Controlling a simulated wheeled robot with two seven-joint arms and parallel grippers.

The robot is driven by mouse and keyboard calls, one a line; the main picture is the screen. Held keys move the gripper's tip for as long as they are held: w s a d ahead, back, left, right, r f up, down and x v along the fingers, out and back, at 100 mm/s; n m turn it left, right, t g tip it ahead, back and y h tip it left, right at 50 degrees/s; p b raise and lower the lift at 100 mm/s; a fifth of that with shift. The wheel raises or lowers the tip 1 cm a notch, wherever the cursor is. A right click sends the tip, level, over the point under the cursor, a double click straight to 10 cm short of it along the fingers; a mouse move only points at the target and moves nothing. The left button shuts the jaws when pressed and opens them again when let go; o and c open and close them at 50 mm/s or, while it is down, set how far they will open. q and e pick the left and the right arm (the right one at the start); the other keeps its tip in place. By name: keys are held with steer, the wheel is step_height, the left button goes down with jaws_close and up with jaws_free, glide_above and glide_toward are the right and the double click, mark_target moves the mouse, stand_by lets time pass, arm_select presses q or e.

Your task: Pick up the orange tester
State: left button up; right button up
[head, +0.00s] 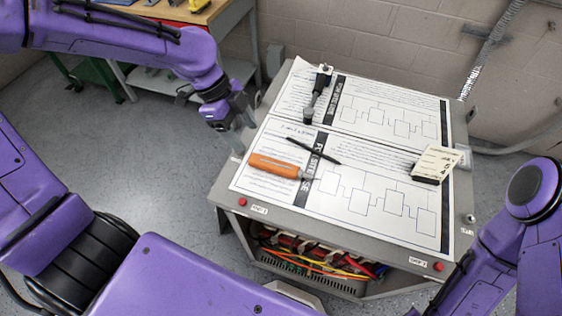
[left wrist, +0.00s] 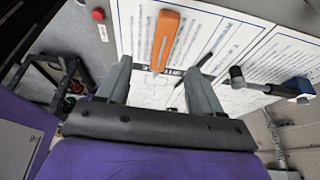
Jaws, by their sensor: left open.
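The orange tester (head: 274,166) lies on the white printed sheet on top of the grey cabinet, near its left side. It has an orange handle and a metal end pointing right. It also shows in the left wrist view (left wrist: 165,38), ahead of and between the fingers. My left gripper (head: 240,138) is at the cabinet's left edge, up and left of the tester, and apart from it. In the left wrist view the left gripper (left wrist: 158,80) is open and empty. My right arm is at the lower right of the head view; its gripper is not visible.
A thin black pen-like rod (head: 314,151) lies close to the tester. A dark tool with a grey handle (head: 318,92) lies behind it. A cream card on a black stand (head: 435,164) is at the right. Cables (head: 310,258) fill the open cabinet front. A wooden bench (head: 190,12) stands behind.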

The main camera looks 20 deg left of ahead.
mark_target(268, 162)
arm_select(q)
steer(key=x, duration=1.1)
steer(key=shift+w+d, duration=0.35)
steer(key=shift+w+d+f, duration=0.1)
steer(key=shift+w+f, duration=0.05)
steer(key=c, duration=1.1)
